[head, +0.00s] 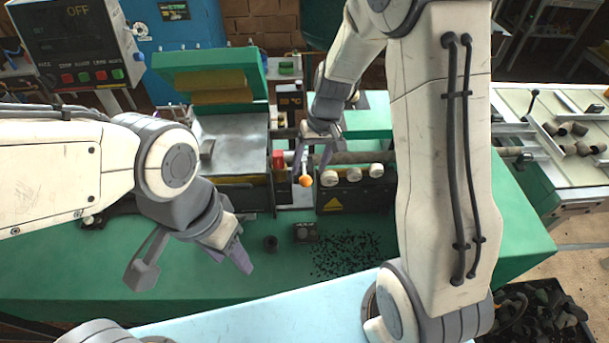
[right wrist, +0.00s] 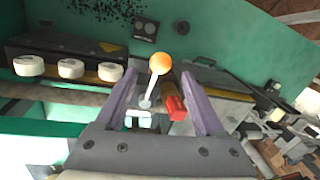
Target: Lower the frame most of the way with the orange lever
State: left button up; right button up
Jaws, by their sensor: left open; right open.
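The orange-knobbed lever (head: 306,181) stands at the front of the green machine, with a pale shaft below its ball. In the right wrist view the lever (right wrist: 160,63) lies between the spread purple fingers of my right gripper (right wrist: 161,82), apart from both. In the head view my right gripper (head: 313,167) is open just above and behind the knob. A raised green part with yellow strips (head: 208,78), which may be the frame, stands tilted up at the back of the machine. My left gripper (head: 240,258) is open and empty above the front left of the green table.
A red block (right wrist: 174,107) sits close beside the lever. Several white round knobs (head: 352,174) line a dark panel to its right. A small dark box (head: 305,232) and scattered black bits (head: 347,253) lie on the green table (head: 200,285). A control box (head: 80,45) reads OFF.

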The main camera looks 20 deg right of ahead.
aim_at(306, 176)
jog(key=f, duration=0.2)
jog(key=a+f+p, duration=0.1)
jog(key=f, duration=0.2)
jog(key=shift+a+f, duration=0.1)
jog(key=shift+f, duration=0.25)
grip_shut()
dwell(1.1)
